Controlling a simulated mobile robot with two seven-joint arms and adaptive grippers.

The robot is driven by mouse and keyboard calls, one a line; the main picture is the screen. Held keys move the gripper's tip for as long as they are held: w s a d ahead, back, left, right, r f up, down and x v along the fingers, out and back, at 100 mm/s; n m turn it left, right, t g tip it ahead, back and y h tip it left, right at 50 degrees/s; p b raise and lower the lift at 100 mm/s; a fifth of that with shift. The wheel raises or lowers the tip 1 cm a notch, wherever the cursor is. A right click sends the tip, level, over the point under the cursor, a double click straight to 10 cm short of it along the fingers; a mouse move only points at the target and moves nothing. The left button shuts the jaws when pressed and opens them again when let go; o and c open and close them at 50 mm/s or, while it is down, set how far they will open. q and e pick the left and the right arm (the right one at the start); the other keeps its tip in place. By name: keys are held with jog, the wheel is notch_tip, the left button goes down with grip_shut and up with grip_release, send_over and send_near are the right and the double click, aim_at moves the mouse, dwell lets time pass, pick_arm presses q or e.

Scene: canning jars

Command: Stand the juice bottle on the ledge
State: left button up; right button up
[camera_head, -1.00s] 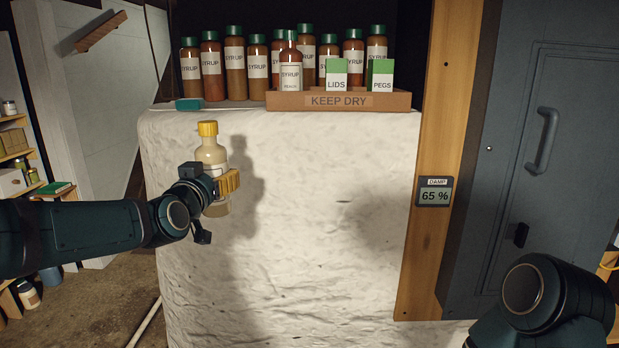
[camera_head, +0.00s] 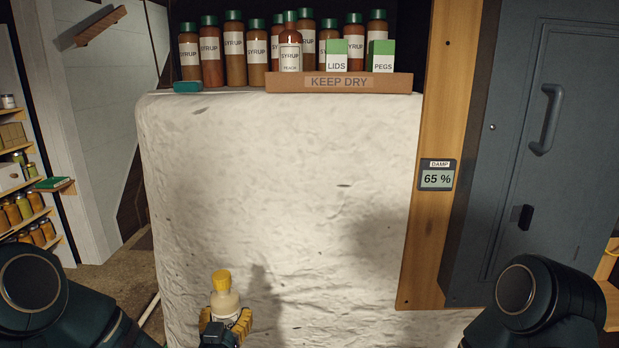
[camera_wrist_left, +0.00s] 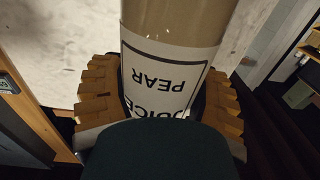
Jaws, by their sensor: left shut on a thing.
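The juice bottle (camera_head: 224,299) has a yellow cap and pale contents and stands upright in front of the white wall, low in the head view. My left gripper (camera_head: 225,325) is shut on it, with yellow fingers on both sides. In the left wrist view the bottle's label (camera_wrist_left: 165,80) reads "PEAR" and part of "JUICE", upside down, between the fingers. The ledge (camera_head: 235,97) is the top of the white wall, well above the bottle. My right gripper is out of view; only its arm shows at the lower right.
Several syrup bottles (camera_head: 234,50) fill the back of the ledge. A "KEEP DRY" tray (camera_head: 300,82) there holds a peach syrup bottle (camera_head: 289,55) and boxes of lids (camera_head: 336,58) and pegs (camera_head: 381,57). A teal block (camera_head: 188,87) lies at the ledge's left. A grey cabinet (camera_head: 550,130) stands right.

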pick_arm(q)
jog(key=s+f, duration=0.5)
jog(key=f, duration=0.3)
jog(key=shift+f, duration=0.3)
jog(key=shift+d, duration=0.15)
